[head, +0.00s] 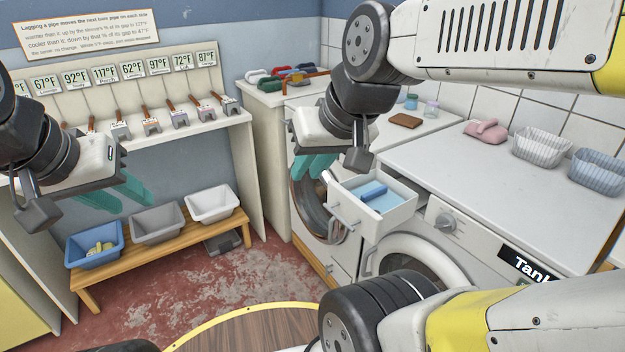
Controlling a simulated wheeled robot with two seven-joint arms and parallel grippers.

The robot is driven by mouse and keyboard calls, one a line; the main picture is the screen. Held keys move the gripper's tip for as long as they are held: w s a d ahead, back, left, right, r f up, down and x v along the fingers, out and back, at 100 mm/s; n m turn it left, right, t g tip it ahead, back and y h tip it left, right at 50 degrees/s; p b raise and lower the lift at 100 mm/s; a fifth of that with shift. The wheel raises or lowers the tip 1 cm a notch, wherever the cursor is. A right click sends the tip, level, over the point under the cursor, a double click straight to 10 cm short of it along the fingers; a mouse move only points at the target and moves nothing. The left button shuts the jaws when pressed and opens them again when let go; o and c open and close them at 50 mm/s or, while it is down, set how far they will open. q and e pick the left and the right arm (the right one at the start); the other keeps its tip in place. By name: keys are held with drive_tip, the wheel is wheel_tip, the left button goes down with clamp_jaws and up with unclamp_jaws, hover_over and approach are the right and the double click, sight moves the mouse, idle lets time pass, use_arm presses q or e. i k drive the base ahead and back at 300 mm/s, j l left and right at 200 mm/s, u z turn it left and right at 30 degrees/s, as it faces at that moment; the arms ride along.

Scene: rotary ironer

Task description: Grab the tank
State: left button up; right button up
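A black label reading "Tank" (528,264) is on the front of the white machine at the right, partly cut off by my arm. An open white drawer (400,219) sticks out of the machine's upper left front. It has a pale blue inside and a blue bar (373,191) in it. I cannot tell whether this drawer is the tank. My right gripper (315,166), with teal fingers, hangs left of the drawer, in front of the machines. Its fingers look apart and empty. My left gripper (122,195) is over the bench at the left, fingers apart and empty.
A wooden bench (88,294) holds blue, grey and white bins. A rack of temperature tags (130,75) stands behind it. The red floor between bench and machines is clear.

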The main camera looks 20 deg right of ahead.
sight(376, 194)
drive_tip(key=z, duration=1.25)
